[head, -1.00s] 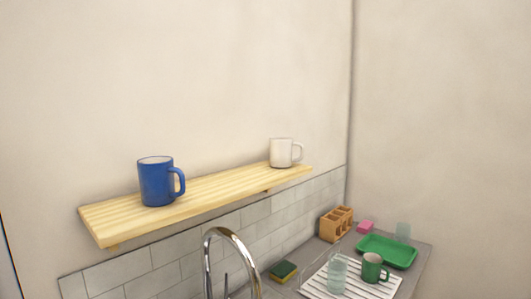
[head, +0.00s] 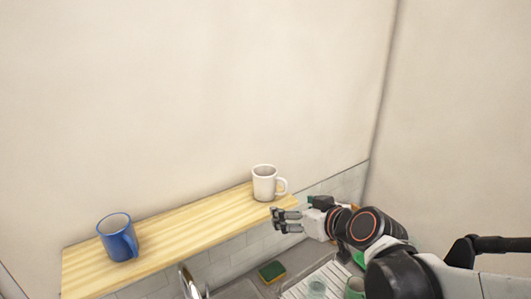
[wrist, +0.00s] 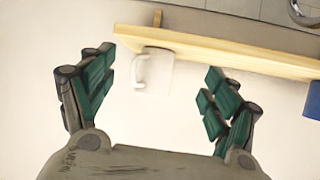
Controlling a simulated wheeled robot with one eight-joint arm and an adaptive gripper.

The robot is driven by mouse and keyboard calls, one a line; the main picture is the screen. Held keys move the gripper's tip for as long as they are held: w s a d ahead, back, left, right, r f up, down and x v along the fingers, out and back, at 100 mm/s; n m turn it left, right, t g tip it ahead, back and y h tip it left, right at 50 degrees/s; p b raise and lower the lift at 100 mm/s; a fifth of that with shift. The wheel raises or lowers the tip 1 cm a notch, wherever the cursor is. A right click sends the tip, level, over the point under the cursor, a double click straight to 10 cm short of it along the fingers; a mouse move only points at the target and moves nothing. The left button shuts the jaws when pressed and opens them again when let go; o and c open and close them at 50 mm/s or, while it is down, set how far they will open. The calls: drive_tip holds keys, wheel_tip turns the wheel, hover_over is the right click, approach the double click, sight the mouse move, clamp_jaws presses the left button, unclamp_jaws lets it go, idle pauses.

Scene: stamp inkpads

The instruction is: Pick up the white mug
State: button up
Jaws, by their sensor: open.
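The white mug (head: 264,184) stands upright near the right end of the wooden shelf (head: 165,240), its handle to the right. In the wrist view the mug (wrist: 156,73) shows upside down against the shelf (wrist: 225,52), its handle to the left. My gripper (head: 286,220) is open and empty, just in front of and below the mug near the shelf's right end. In the wrist view my gripper (wrist: 160,72) has its fingers spread on either side of the mug in the picture, apart from it.
A blue mug (head: 117,238) stands at the left of the shelf. Below are a faucet (head: 189,284), a sponge (head: 272,271), a glass (head: 317,288) and a green mug (head: 355,290). The wall is close behind the shelf.

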drive_tip(key=p, duration=0.4)
approach(271, 181)
drive_tip(key=shift+t+y, duration=0.3)
drive_tip(key=shift+t, duration=0.1)
drive_tip(key=x, duration=0.7)
drive_tip(key=shift+w+f, duration=0.1)
drive_tip(key=shift+f, duration=0.3)
drive_tip(key=shift+p+x, duration=0.4)
drive_tip(key=shift+x, duration=2.65)
drive_tip(key=shift+f, duration=0.2)
drive_tip(key=c, duration=1.3)
